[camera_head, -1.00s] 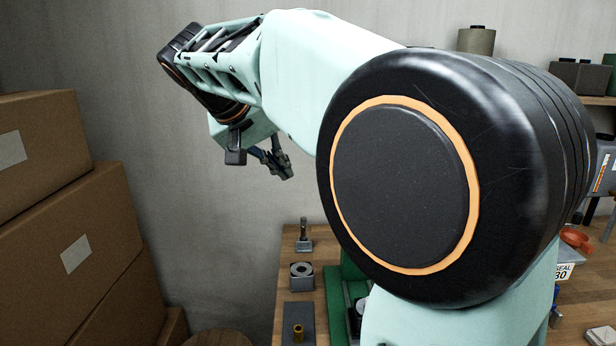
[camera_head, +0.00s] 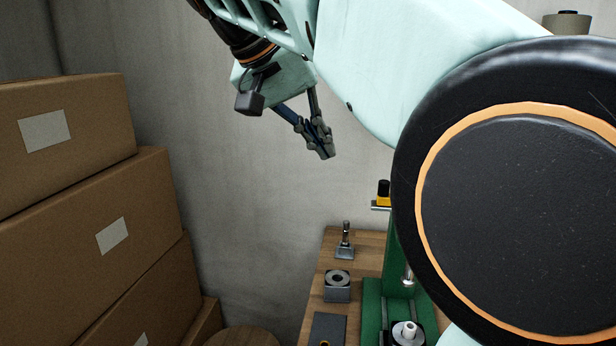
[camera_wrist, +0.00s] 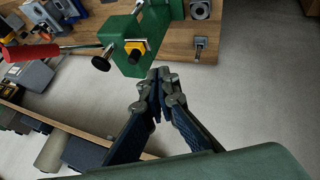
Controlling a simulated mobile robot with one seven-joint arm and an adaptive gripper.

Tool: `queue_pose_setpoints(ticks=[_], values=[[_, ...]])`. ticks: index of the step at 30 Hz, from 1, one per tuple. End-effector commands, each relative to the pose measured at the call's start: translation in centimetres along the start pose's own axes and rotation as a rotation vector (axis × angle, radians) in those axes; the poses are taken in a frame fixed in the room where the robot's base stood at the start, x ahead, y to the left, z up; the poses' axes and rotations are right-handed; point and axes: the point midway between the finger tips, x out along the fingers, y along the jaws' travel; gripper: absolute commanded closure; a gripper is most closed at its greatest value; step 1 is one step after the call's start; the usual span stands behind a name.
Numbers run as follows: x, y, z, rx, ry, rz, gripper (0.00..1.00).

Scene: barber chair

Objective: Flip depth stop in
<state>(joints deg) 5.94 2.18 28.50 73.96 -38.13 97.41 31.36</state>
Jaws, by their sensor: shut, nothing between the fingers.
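A green press stands on the wooden bench, its column (camera_head: 396,255) partly hidden behind my arm in the head view. In the wrist view its green head (camera_wrist: 125,35) carries a yellow block with a black top (camera_wrist: 135,51), a black knob (camera_wrist: 101,63) and a red-handled lever (camera_wrist: 35,51). The yellow-and-black part (camera_head: 383,191) also shows beside my arm in the head view. I cannot tell for sure which part is the depth stop. My gripper (camera_head: 325,146) is shut and empty, above the bench. In the wrist view its fingertips (camera_wrist: 160,76) are just below the press head, apart from it.
A metal post on a base (camera_head: 345,248) and a block with a round hole (camera_head: 338,285) stand left of the press. Stacked cardboard boxes (camera_head: 85,225) fill the left side. Bare wall lies between the boxes and my gripper. A shelf with a spool (camera_wrist: 51,152) shows in the wrist view.

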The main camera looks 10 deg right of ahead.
Motion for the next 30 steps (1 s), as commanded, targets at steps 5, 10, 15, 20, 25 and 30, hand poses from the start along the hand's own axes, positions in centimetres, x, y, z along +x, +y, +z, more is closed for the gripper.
queue_pose_setpoints(ticks=[5, 10, 15, 20, 25, 30], values=[[0.0, 0.0, 0.0, 0.0, 0.0, 0.0, 1.0], [0.7, 0.0, 0.0, 0.0, 0.0, 0.001, 1.0], [3.4, 0.0, 0.1, 0.001, -0.003, 0.002, 1.0], [6.9, 0.1, 0.1, 0.002, -0.004, 0.003, 1.0], [10.4, 0.0, 0.1, 0.0, -0.003, 0.002, 1.0], [11.3, 2.4, 0.0, 0.004, 0.0, 0.0, 1.0]])
